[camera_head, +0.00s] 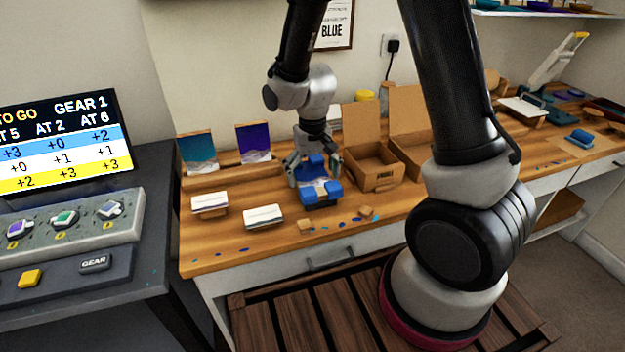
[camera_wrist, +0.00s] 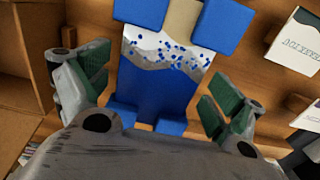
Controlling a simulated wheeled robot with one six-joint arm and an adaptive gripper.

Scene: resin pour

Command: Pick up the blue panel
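The blue panel (camera_wrist: 158,88) shows in the wrist view, blue with a grey-white wavy band and scattered blue dots. Blue blocks (camera_wrist: 140,12) sit at its corners. In the head view the panel (camera_head: 317,188) is on the wooden bench, with blue blocks around it. My gripper (camera_head: 313,172) is over it, pointing down. In the wrist view my gripper (camera_wrist: 155,90) is open, its green-padded fingers on either side of the panel. A narrow gap shows at the left finger; contact at the right finger cannot be told.
A teal panel (camera_head: 197,153) and a purple panel (camera_head: 253,142) stand in a rack behind left. White card stacks (camera_head: 209,201) (camera_head: 263,216) lie left. An open cardboard box (camera_head: 372,178) stands close right.

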